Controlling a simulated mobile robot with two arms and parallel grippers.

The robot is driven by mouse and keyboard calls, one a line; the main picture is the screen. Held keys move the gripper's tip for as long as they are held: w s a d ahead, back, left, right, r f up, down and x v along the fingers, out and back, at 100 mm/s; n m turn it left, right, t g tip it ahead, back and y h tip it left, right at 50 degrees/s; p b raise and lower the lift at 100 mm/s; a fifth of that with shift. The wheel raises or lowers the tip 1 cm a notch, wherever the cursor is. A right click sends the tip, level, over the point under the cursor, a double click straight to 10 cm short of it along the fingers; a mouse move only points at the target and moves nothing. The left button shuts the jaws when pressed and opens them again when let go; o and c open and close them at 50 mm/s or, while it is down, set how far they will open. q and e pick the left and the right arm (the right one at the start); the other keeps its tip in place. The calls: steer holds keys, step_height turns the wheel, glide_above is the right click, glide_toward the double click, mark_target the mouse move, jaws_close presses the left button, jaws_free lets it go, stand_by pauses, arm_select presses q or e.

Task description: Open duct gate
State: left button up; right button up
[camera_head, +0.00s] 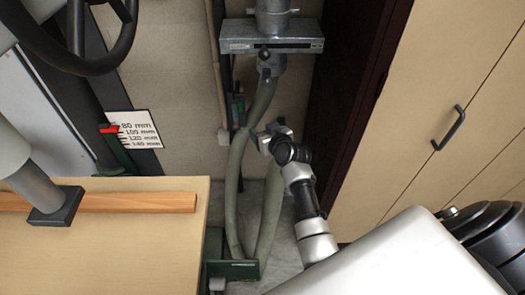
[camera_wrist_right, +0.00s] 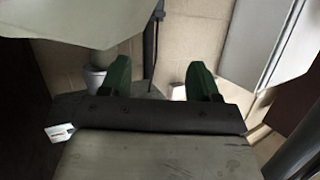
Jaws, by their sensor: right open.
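The duct gate (camera_head: 271,36) is a flat grey metal housing across the vertical duct, at the top middle of the head view. A small dark knob (camera_head: 264,55) shows on its front. A grey-green hose (camera_head: 262,105) runs down from the duct below it. My right gripper (camera_head: 263,138) is below the gate, beside the hoses and apart from the gate. In the right wrist view its two green fingers (camera_wrist_right: 160,80) are spread with nothing between them. I cannot tell the gate for sure in that view. My left gripper is not in view.
A wooden bench (camera_head: 110,240) with a wood strip (camera_head: 130,203) is at lower left. A dark wheel (camera_head: 85,60) and a mm scale sign (camera_head: 133,129) are at upper left. Beige cabinets (camera_head: 425,110) with a dark side stand at right. Hoses run close beside my right gripper.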

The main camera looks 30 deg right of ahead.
step_height(320, 180, down, 6)
steer(key=s+a+g, duration=0.1)
steer(key=shift+s+a, duration=0.2)
steer(key=shift+s, duration=0.05)
steer(key=t+h+p, duration=0.1)
steer(key=t, duration=0.4)
glide_toward(267, 57)
steer(key=w, duration=0.4)
steer(key=w+p, duration=0.1)
steer(key=w, duration=0.3)
steer(key=w+p, duration=0.1)
steer(key=w, duration=0.2)
steer(key=shift+w+d+r, duration=0.15)
steer(key=shift+w+d, duration=0.15)
steer(key=shift+w, duration=0.1)
